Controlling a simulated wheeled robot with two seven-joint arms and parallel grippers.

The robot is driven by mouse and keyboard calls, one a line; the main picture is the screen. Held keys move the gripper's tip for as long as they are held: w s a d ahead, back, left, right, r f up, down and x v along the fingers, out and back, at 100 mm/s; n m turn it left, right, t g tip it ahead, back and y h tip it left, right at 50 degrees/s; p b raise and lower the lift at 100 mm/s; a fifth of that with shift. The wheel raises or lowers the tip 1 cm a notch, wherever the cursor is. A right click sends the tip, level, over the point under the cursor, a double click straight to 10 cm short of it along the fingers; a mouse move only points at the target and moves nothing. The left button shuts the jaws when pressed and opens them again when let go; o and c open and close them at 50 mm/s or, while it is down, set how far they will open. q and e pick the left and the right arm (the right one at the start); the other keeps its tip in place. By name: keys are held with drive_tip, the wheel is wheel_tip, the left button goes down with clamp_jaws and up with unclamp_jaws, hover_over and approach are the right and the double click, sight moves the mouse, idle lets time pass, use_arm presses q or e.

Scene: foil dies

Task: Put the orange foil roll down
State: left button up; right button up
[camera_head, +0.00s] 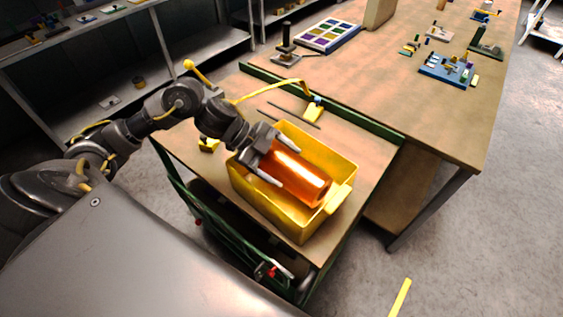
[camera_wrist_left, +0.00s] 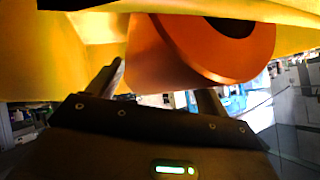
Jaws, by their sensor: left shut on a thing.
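The orange foil roll (camera_head: 297,172) is a shiny cylinder lying at the yellow bin (camera_head: 342,172) on the green-framed cart. My left gripper (camera_head: 284,176) is shut on the roll, one finger along each side, in the head view. The roll appears within the bin's opening; I cannot tell whether it touches the bin floor. In the left wrist view the roll (camera_wrist_left: 190,50) shows its round end with a dark core, between the two fingers (camera_wrist_left: 160,85), with yellow bin walls (camera_wrist_left: 60,65) around it. My right gripper is not in view.
Dark rods (camera_head: 292,115) and a small yellow block (camera_head: 208,145) lie on the cart top beside the bin. A larger workbench (camera_head: 400,100) adjoins it, holding a tray of coloured squares (camera_head: 327,34) and a blue fixture (camera_head: 447,70). Shelves stand at the upper left.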

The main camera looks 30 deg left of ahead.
use_arm(q)
drive_tip(key=shift+f, duration=0.4)
drive_tip(key=shift+f, duration=0.4)
drive_tip(key=shift+f+b, duration=0.2)
drive_tip(key=shift+b, duration=0.1)
drive_tip(key=o, duration=2)
